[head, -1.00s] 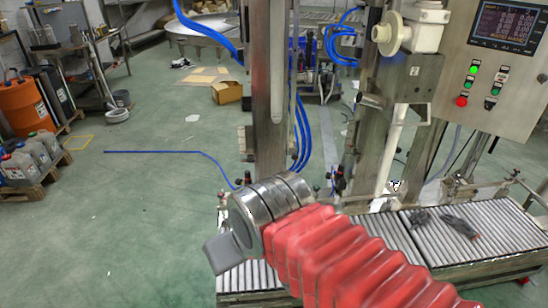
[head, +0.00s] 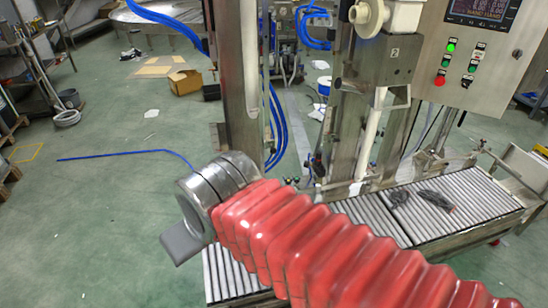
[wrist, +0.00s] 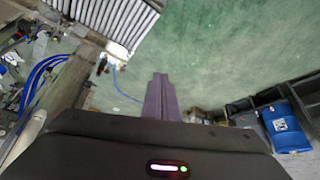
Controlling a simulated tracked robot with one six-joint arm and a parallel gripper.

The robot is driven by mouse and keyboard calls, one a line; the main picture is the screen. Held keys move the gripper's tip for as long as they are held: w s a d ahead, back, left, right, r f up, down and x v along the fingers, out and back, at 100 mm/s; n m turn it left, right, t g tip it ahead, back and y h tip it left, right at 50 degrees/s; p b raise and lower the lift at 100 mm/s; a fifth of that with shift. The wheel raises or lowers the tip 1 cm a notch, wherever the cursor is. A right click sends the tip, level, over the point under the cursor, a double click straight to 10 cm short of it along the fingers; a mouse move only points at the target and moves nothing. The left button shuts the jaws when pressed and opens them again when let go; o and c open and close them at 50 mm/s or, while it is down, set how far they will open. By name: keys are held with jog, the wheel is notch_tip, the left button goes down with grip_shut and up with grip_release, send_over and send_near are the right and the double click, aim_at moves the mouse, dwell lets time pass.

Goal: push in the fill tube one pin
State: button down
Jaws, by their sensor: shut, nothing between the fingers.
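A white fill tube (head: 371,132) hangs below a steel block (head: 388,62) marked 2, above the roller conveyor in the head view. I cannot make out a fill tube marked one or its pin in either view. My gripper (head: 180,243) shows as a grey shape at the end of my red-sleeved arm, at the lower left of the head view. In the wrist view its purple-grey fingers (wrist: 160,95) are together, with green floor beyond them and nothing between them. The gripper is apart from the tube and the steel frame.
A roller conveyor (head: 345,214) runs behind my arm, with dark items on it. A steel column (head: 238,80) stands beyond my arm. A control panel (head: 476,55) is at the upper right. Green floor (head: 90,210) is open at left.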

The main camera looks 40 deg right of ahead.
jog(key=w+d+f+m+t+h, duration=0.2)
jog(key=w+d+f+m+t, duration=0.3)
jog(key=w+d, duration=0.75)
jog(key=w+d+f+m+h, duration=0.2)
jog(key=w+d+m, duration=0.4)
jog(key=w+d, duration=0.7)
jog(key=w+d+f+m+t+h, duration=0.25)
jog(key=d+f+m, duration=0.35)
jog(key=d+f, duration=0.55)
jog(key=s+d+f+m+t+h, duration=0.2)
jog(key=s+d+f+m, duration=0.4)
jog(key=s+d+f, duration=0.2)
notch_tip(320, 180, down, 2)
jog(key=shift+d+f+m+t, duration=0.1)
jog(key=shift+d+m+t, duration=0.25)
jog(key=shift+m, duration=0.05)
jog(key=shift+w, duration=0.1)
